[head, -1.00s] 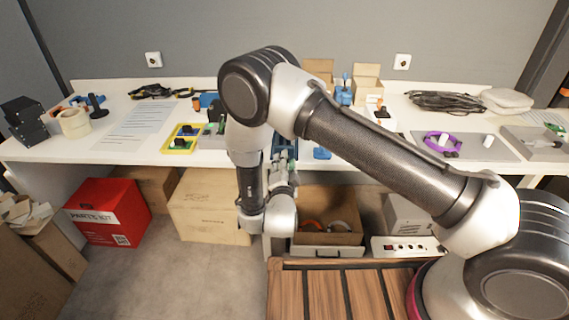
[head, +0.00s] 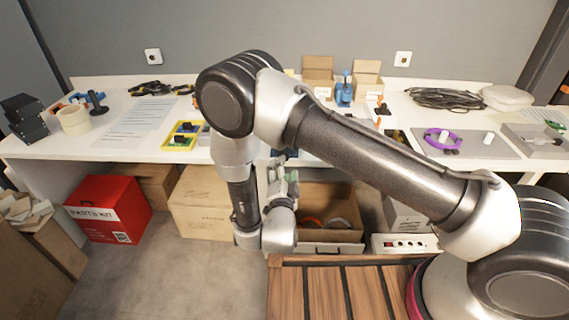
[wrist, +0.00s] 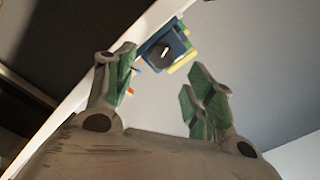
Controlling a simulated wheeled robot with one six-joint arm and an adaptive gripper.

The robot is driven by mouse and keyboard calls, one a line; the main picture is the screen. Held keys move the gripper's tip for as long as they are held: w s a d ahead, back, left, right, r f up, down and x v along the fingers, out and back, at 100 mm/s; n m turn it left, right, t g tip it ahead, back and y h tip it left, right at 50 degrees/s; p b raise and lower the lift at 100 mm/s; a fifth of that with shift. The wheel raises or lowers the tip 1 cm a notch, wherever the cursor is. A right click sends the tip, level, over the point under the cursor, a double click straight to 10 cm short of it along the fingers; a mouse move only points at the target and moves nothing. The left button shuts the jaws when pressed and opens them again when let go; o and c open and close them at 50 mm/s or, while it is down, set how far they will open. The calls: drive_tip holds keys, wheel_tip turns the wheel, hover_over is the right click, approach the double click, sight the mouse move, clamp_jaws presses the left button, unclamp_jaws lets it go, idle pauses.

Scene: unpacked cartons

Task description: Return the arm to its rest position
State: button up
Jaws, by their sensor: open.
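My arm reaches across the right half of the head view, bent down at the elbow. My gripper (head: 284,180) is partly hidden behind my wrist, near the table's front edge. In the wrist view my gripper (wrist: 165,95) is open, with its green-padded fingers apart and nothing between them. Beyond the fingertips, a blue item with a black knob (wrist: 166,48) shows near the table edge, apart from the fingers.
The white table (head: 60,148) runs along the wall with several small items on it. Below stand a red box (head: 108,210), a closed carton (head: 205,205) and an open carton (head: 335,200). A power strip (head: 404,244) lies beside it. Grey floor (head: 150,275) is clear at front left.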

drive_tip(key=shift+s, duration=1)
